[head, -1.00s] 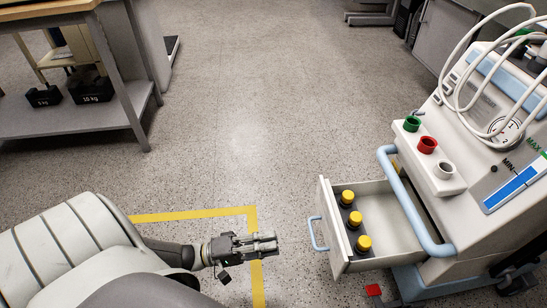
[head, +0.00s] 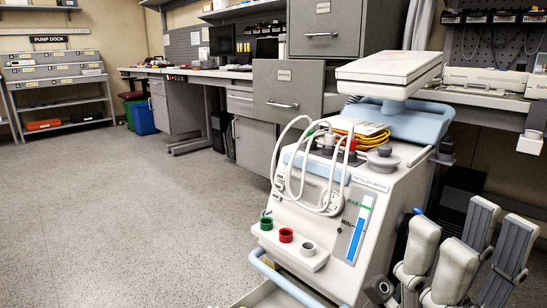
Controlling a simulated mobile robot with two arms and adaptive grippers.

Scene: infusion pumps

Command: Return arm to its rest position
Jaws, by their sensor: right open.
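My right gripper (head: 462,248) is at the lower right of the head view, close to the camera. Its grey and white fingers point up and stand apart, with nothing seen between them. It is to the right of the white medical cart (head: 388,210), and I cannot tell the distance between them. The rest of my right arm is mostly cut off by the frame edge. My left arm and gripper are out of view.
The cart carries green, red and white cups (head: 286,236) and a light blue handle (head: 285,281). Part of a pale drawer shows at the bottom edge. A grey cabinet drawer (head: 287,90) stands open behind. Open floor (head: 130,210) fills the left.

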